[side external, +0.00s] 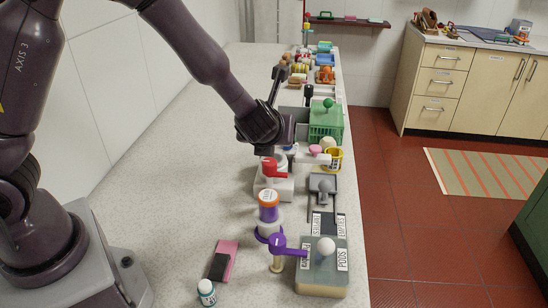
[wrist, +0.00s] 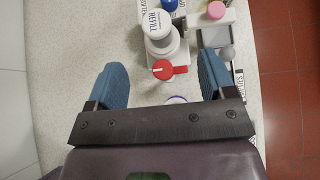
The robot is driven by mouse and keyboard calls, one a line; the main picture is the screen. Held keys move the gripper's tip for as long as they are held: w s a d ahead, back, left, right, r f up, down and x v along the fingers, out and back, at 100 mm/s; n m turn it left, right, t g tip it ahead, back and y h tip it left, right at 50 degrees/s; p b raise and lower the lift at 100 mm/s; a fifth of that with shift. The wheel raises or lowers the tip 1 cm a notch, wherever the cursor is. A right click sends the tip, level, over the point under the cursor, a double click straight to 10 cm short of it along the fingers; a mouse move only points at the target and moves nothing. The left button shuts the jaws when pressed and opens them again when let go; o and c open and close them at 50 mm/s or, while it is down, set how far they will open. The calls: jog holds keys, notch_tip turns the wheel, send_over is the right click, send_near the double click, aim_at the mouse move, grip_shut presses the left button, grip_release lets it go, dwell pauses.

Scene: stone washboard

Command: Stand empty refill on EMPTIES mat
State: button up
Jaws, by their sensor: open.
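My gripper (side external: 270,148) is open, pointing down over the white stand (side external: 270,190) with the red knob (side external: 273,167). In the wrist view its blue fingertips (wrist: 160,68) are spread to either side of the red knob (wrist: 165,69), with nothing held. A white cylinder with a REFILL label on top (wrist: 157,24) is just beyond the knob in the wrist view. I cannot tell whether it is empty. The dark EMPTIES mat (side external: 341,223) lies near the counter's right edge in the side view, with no object visible on it.
A purple lever (side external: 288,246) and a PODS box with a white knob (side external: 323,272) are nearer. A green crate (side external: 325,125) stands behind.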

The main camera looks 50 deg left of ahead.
jog(key=shift+s+x, duration=0.15)
jog(key=shift+x, duration=2.8)
jog(key=shift+s+x, duration=0.15)
jog(key=shift+x, duration=2.75)
